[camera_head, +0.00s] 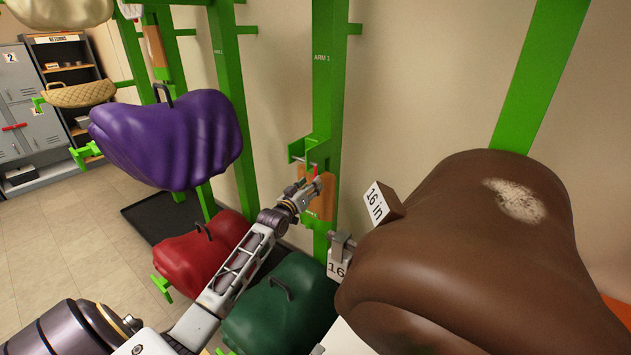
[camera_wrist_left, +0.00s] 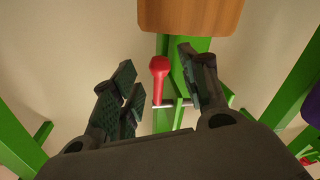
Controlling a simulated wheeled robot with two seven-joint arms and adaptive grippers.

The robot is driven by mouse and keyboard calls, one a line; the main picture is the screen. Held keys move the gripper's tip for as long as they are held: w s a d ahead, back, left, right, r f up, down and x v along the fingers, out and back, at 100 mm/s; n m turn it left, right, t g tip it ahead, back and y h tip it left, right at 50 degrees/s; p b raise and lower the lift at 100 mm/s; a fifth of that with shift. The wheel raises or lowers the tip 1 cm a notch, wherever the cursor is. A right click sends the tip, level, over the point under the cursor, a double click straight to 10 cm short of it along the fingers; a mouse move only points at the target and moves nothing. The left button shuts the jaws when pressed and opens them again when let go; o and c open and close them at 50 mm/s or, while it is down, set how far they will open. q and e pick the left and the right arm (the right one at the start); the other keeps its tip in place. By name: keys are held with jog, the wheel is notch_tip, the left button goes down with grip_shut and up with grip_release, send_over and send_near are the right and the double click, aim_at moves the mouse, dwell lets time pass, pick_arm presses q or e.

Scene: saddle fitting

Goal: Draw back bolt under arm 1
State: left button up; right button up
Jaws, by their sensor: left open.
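The green post labelled ARM 1 (camera_head: 328,90) stands in the middle of the head view. A green bracket on it carries the bolt, whose metal rod (camera_wrist_left: 162,104) and red handle (camera_wrist_left: 159,68) show clearly in the left wrist view. In the head view the bolt is small and partly hidden by my gripper. My left gripper (camera_head: 312,187) is open at the bracket. In the left wrist view its fingers (camera_wrist_left: 157,82) stand on either side of the red handle, with gaps visible. My right gripper is not in view.
A wooden block (camera_wrist_left: 190,14) sits on the post by the bolt. A large brown saddle (camera_head: 450,250) with a 16 in tag fills the right. Purple (camera_head: 170,140), red (camera_head: 200,255) and green (camera_head: 285,315) saddles hang left and below. Open floor (camera_head: 60,250) lies left.

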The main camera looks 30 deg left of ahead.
pick_arm(q)
jog(key=shift+w+a, duration=0.2)
jog(key=shift+w, duration=2)
jog(key=shift+c, duration=0.2)
grip_shut()
